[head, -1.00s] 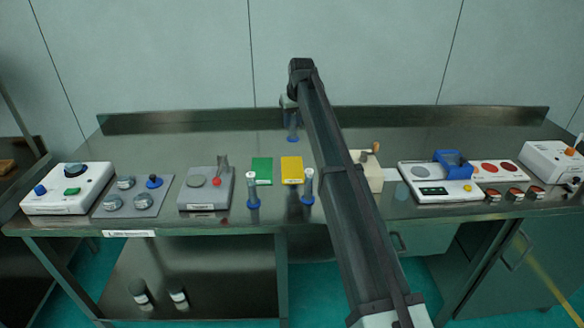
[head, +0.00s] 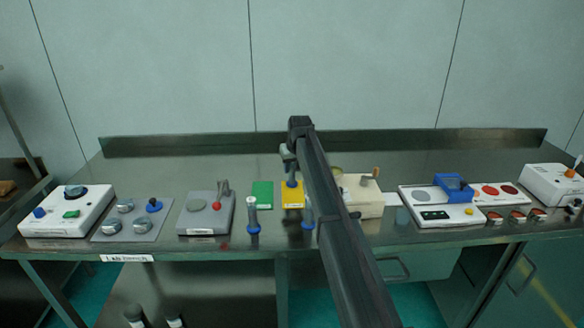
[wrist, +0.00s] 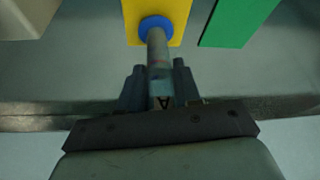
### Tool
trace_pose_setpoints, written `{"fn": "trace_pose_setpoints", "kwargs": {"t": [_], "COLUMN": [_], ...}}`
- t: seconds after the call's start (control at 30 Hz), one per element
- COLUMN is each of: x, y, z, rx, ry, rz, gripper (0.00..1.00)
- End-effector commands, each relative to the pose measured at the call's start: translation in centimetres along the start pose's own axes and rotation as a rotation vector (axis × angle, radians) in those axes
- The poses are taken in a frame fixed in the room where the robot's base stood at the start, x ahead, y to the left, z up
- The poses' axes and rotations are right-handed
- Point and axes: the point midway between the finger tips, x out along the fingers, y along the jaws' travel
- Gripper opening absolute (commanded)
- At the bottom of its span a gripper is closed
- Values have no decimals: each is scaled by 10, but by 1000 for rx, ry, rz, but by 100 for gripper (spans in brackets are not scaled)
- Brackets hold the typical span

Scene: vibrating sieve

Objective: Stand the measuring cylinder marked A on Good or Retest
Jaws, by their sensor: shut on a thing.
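The measuring cylinder marked A (wrist: 157,48) has a blue round foot, also seen in the head view (head: 291,183). My gripper (wrist: 158,84) is shut on its upper part, near the letter A; in the head view my gripper (head: 289,155) is at the end of the dark arm. The cylinder's foot overlaps the yellow pad (wrist: 176,8), which also shows in the head view (head: 292,202). I cannot tell whether it touches. The green pad (head: 262,194) lies just left of the yellow one, and on the right in the wrist view (wrist: 237,18). The pads' labels are unreadable.
Two more blue-footed cylinders stand in front of the pads, one at left (head: 253,215) and one (head: 307,214) beside my arm. A grey lever box (head: 206,213) stands left. A cream box (head: 362,195) stands right, partly behind my arm. The bench behind the pads is clear.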

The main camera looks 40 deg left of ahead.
Motion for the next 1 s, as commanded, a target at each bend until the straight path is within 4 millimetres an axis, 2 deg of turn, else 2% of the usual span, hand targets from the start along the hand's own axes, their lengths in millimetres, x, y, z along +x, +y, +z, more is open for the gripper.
{"fn": "trace_pose_setpoints", "kwargs": {"t": [0.4,0.43,0.5,0.67,1.0], "x": [4,4,4,4,0], "y": [0,0,0,0,0], "z": [2,2,2,2,0], "rx": [0,0,0,0,0], "ry": [0,0,0,0,0], "rz": [0,0,0,0,0], "gripper": [0,36,42,58,58]}}
